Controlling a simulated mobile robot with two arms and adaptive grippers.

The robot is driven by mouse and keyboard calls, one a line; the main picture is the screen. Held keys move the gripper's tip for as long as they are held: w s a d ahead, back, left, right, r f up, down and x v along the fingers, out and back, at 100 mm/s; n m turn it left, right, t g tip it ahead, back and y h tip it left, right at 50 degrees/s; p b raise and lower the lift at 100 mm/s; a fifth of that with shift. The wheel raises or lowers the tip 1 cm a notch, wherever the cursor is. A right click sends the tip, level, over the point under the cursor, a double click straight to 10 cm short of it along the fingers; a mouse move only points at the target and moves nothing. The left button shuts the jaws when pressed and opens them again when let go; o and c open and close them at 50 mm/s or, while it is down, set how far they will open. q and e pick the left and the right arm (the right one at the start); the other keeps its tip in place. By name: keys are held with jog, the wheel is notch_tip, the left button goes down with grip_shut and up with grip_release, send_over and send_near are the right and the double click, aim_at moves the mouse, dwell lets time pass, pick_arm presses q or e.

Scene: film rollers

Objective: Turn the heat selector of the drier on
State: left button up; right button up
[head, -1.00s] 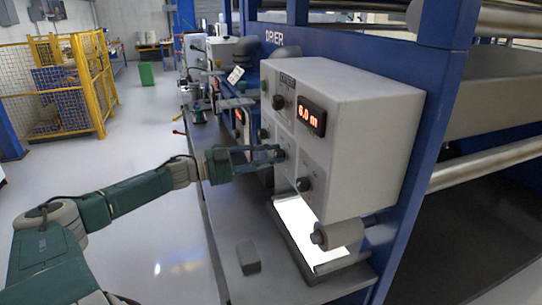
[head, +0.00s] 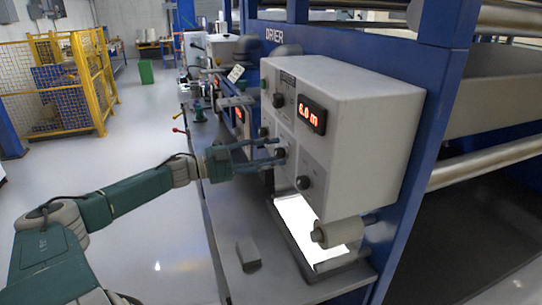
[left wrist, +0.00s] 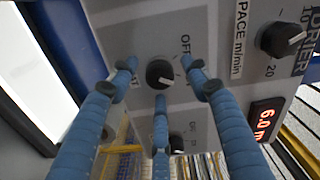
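The grey control box (head: 345,85) of the drier (head: 282,36) carries several black knobs and a red display (head: 312,113). My left gripper (head: 281,151) is at the box's front face, with its fingers spread around a black knob (left wrist: 160,73). That knob has "OFF" printed near it and other lettering partly covered by a finger; I cannot tell for sure that it is the heat selector. In the left wrist view the blue fingers (left wrist: 160,80) stand apart, with gaps between them and the knob. The knob's setting is unclear. My right gripper is not in view.
Another knob (head: 304,182) sits lower on the box, above a bright lit panel (head: 305,225) and a pale roller (head: 340,233). A speed knob (left wrist: 281,38) is beside the display. Open floor lies left.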

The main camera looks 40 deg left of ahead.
pick_arm(q)
jog(key=shift+v, duration=1.5)
jog(key=v, duration=0.9)
jog(key=shift+a, duration=0.1)
